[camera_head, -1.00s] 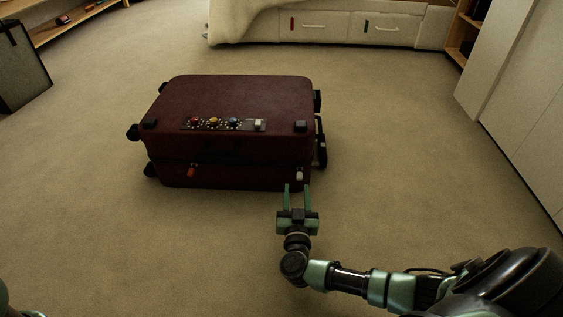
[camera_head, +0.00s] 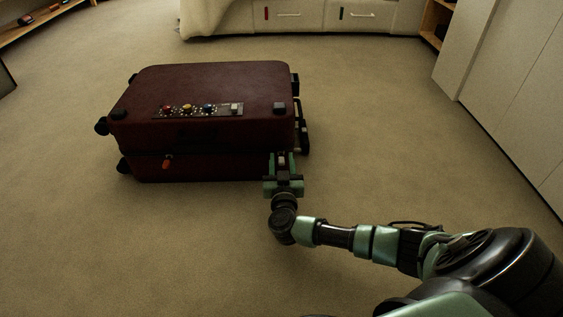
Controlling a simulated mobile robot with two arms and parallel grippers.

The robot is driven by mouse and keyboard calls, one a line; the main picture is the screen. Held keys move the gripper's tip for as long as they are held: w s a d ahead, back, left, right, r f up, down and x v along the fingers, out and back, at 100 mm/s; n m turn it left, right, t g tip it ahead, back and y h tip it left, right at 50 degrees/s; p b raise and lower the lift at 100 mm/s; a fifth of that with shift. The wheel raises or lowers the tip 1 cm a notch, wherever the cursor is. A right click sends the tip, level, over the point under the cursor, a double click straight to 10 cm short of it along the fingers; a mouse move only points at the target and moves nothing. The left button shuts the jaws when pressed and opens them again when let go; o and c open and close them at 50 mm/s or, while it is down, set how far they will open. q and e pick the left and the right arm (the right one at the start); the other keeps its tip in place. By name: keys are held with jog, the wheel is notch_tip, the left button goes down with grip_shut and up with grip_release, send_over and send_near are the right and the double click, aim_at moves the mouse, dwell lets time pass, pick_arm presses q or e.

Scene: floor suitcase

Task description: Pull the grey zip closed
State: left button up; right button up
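A dark red suitcase (camera_head: 205,88) lies flat on the carpet, with a seam running along its front side. The small grey zip pull (camera_head: 282,158) is at the right end of that seam, largely hidden by my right gripper. A red-orange zip pull (camera_head: 167,162) hangs toward the left of the same seam. My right gripper (camera_head: 282,160) is at the suitcase's front right corner. Its fingers are apart, one on each side of the grey pull; I cannot tell whether they touch it. My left gripper is not in view.
A panel with coloured knobs (camera_head: 198,109) is on the suitcase lid. A black handle (camera_head: 303,130) stands off its right side. The carpet in front and to the right is clear. White drawers (camera_head: 300,15) stand at the back, a pale cabinet (camera_head: 505,85) at the right.

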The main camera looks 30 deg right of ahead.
grip_shut()
dwell(1.3)
